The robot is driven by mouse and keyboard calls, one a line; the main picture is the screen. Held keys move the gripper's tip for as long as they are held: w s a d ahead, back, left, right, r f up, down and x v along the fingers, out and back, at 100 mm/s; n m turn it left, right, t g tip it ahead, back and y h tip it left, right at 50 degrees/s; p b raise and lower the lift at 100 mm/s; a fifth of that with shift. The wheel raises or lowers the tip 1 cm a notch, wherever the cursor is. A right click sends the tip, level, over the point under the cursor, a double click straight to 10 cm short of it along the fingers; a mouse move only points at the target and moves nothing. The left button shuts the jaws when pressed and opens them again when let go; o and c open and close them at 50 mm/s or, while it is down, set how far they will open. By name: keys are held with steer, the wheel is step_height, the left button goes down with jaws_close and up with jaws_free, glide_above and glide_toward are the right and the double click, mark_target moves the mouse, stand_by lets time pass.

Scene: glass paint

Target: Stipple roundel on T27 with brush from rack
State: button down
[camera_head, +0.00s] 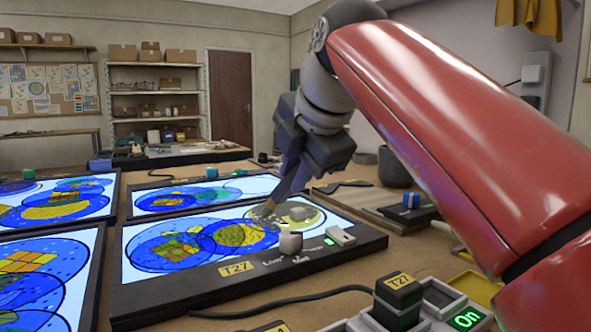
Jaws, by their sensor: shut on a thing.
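The lit panel labelled T27 (235,267) lies flat on the table, with blue and yellow painted circles on its bright surface. A pale olive-yellow roundel (300,215) sits at its right end, with light patches in it. My gripper (288,188) points down over the panel's far right part, shut on the brush (266,209). The brush slants down and left, its tip at or just above the roundel's left edge. I cannot tell whether it touches the glass. The gripper hides most of the handle. I cannot make out the rack.
A whitish knob (290,243) and a white block (341,236) stand on T27's front frame. Other lit panels (62,198) lie left and behind. A control box (398,300) with a T27 tag and green "On" display is in front. A grey cup (393,168) stands at right.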

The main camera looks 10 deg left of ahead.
stand_by(0.5)
steer(key=shift+r+p, duration=1.15)
steer(key=shift+p, duration=0.1)
steer(key=shift+f, duration=0.1)
steer(key=w+d, duration=0.1)
steer(key=d, duration=0.1)
steer(key=w+d, duration=0.2)
steer(key=shift+f, duration=0.15)
steer(key=shift+f+b, duration=0.6)
steer(key=shift+f, duration=0.05)
steer(key=shift+f, duration=0.3)
stand_by(0.6)
